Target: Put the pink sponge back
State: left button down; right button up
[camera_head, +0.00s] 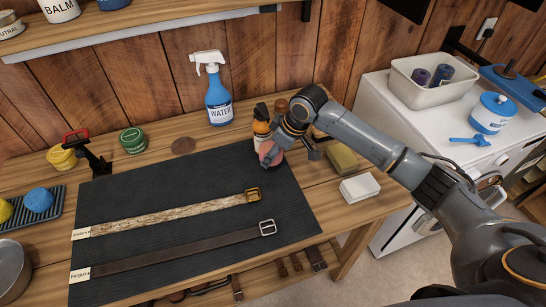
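A round pink sponge (270,153) is at the fingers of my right gripper (276,156), over the far right corner of the dark ribbed mat (190,188). The gripper appears shut on it; the fingers partly hide it. A blue sponge (39,200) and a yellow sponge (5,210) sit on a dark ribbed tray (52,212) at the left end of the bench. My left gripper is not in view.
A blue spray bottle (219,100) and an orange-labelled bottle (262,118) stand behind the mat. Two straps (170,215) (180,250) lie on it. A green tin (132,140), yellow tin (62,157), white block (360,188) and olive block (342,157) stand around it.

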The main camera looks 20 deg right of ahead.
jog(key=shift+w+f, duration=0.4)
jog(key=shift+f, duration=0.05)
notch_tip(320, 180, down, 2)
jog(key=shift+f+p, duration=0.1)
jog(key=shift+p, duration=0.5)
jog(key=shift+f, duration=0.5)
jog(key=o, duration=0.9)
jog(key=shift+f, duration=0.1)
jog(key=b+v, duration=0.1)
jog(key=v, duration=1.1)
